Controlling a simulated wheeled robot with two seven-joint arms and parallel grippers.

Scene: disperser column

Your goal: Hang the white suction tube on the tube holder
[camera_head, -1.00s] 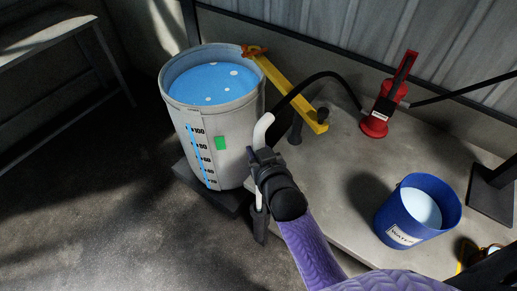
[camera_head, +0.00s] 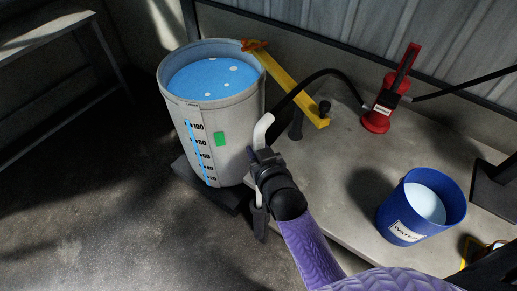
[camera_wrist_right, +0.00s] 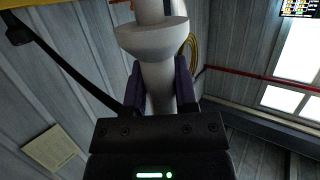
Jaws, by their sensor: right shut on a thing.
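The white suction tube (camera_head: 263,132) stands roughly upright in front of the large grey tank, with its bent top leaning right. My right gripper (camera_head: 262,160) is shut on the tube below the bend; its fingers are partly hidden in the head view. In the right wrist view the gripper (camera_wrist_right: 160,90) has a finger on each side of the white tube (camera_wrist_right: 152,38), which has a wide collar above them. A yellow bar (camera_head: 287,87) with an orange end at the tank rim may be the tube holder. My left gripper is not in view.
The grey tank (camera_head: 222,135) holds blue liquid. A black hose (camera_head: 300,82) arches from the red pump (camera_head: 380,112) toward the tube. A blue bucket (camera_head: 410,228) labelled water stands right on the pale platform (camera_head: 335,175).

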